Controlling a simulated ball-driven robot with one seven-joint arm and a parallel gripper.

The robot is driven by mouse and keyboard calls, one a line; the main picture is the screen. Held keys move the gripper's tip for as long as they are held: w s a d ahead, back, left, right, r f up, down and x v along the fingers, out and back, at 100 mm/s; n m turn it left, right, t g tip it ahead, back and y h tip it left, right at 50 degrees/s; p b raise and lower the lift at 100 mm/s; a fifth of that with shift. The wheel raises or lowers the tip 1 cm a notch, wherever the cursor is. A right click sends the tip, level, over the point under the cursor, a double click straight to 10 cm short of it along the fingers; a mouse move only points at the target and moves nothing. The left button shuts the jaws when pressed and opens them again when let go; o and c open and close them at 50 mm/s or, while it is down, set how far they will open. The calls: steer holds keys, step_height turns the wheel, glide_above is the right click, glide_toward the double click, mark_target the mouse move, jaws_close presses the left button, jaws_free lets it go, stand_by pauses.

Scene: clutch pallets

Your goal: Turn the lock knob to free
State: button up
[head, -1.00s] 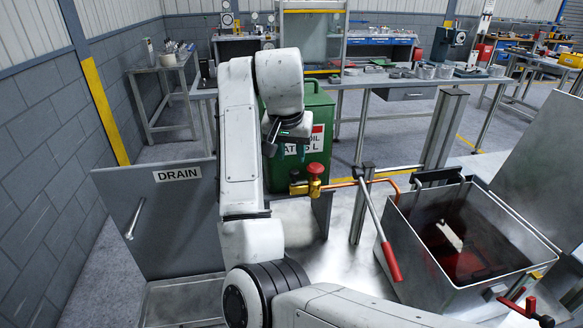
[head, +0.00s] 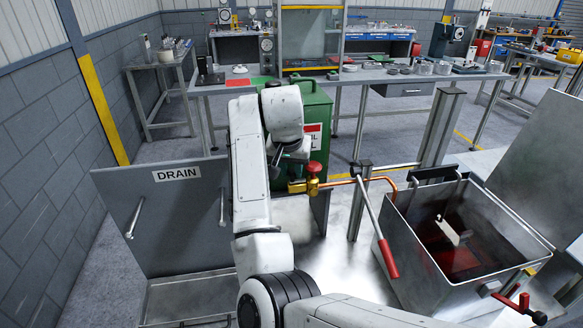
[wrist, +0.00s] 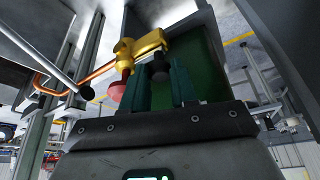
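A brass fitting (head: 312,187) with a red mushroom-shaped knob (head: 315,168) stands right of my gripper (head: 278,162) in the head view. In the wrist view the brass fitting (wrist: 143,45) lies beyond the fingertips, with the red knob (wrist: 118,89) just left of the left finger. A small dark knob (wrist: 158,70) shows under the brass, between the tips of my gripper (wrist: 160,80). The two dark green fingers are apart, with a gap around this knob. I cannot tell whether either finger touches it, nor which knob is the lock knob.
A long lever with a red grip (head: 388,258) leans beside a metal tank (head: 430,268) holding dark liquid. An orange pipe (head: 375,179) runs from the fitting past a post. A green canister (head: 318,112) stands behind. A DRAIN panel (head: 172,215) is at left.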

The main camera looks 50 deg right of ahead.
jaws_close()
steer(key=shift+m, duration=0.3)
steer(key=shift+w+m+g+p, duration=0.1)
steer(key=shift+m+g+p, duration=0.4)
steer(key=shift+m, duration=0.4)
steer(key=shift+w+a+m+g+h, duration=0.1)
steer(key=shift+m+g+h, duration=0.15)
steer(key=shift+m, duration=0.6)
steer(key=shift+w+m+g+h, duration=0.15)
steer(key=shift+m+g, duration=0.2)
steer(key=shift+m, duration=0.5)
steer(key=shift+s, duration=0.1)
steer(key=shift+o, duration=1.5)
jaws_free()
